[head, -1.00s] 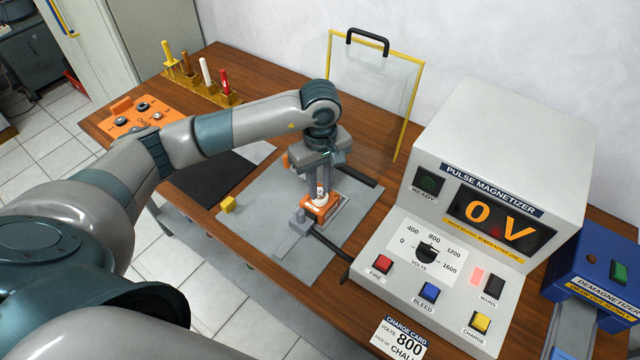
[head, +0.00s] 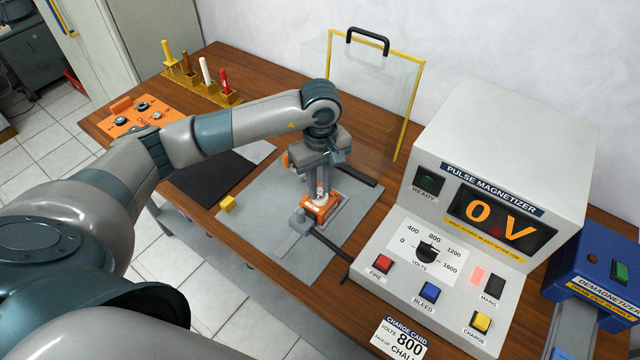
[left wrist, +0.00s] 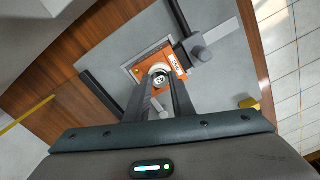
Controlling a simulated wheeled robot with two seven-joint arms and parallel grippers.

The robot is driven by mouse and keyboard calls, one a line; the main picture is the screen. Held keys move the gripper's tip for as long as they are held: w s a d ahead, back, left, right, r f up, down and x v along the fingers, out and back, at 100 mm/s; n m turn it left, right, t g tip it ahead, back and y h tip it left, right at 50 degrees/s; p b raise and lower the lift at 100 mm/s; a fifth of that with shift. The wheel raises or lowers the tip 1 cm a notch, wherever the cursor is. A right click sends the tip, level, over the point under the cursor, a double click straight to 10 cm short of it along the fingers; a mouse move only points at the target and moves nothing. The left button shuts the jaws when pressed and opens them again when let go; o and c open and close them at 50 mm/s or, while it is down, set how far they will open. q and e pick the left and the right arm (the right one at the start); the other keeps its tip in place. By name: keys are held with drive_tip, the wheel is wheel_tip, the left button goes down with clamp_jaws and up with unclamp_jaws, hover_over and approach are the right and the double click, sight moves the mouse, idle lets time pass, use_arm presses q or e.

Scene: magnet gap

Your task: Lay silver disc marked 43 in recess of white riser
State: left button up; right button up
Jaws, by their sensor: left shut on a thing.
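My left gripper (head: 321,191) points straight down over the orange fixture (head: 329,212) on the grey mat. Its fingers are shut on the silver disc marked 43, which shows as a small round face between the fingertips in the left wrist view (left wrist: 160,82). The white riser (left wrist: 157,69) shows as a pale round edge just behind the disc, within the orange fixture. The disc is right at the riser, but I cannot tell whether it touches it or lies in the recess. The fingers hide much of both. My right gripper is not in view.
A grey block (head: 299,222) and dark bars stand close beside the fixture. The pulse magnetizer (head: 500,190) fills the right side. A clear yellow-edged shield (head: 372,90) stands behind.

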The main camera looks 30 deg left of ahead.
use_arm(q)
drive_tip(key=o, duration=1.1)
drive_tip(key=shift+c, duration=0.2)
drive_tip(key=c, duration=0.5)
drive_tip(key=shift+r, duration=0.1)
drive_tip(key=shift+c, duration=0.2)
drive_tip(key=shift+r+p, duration=0.6)
drive_tip(key=shift+r, duration=1.5)
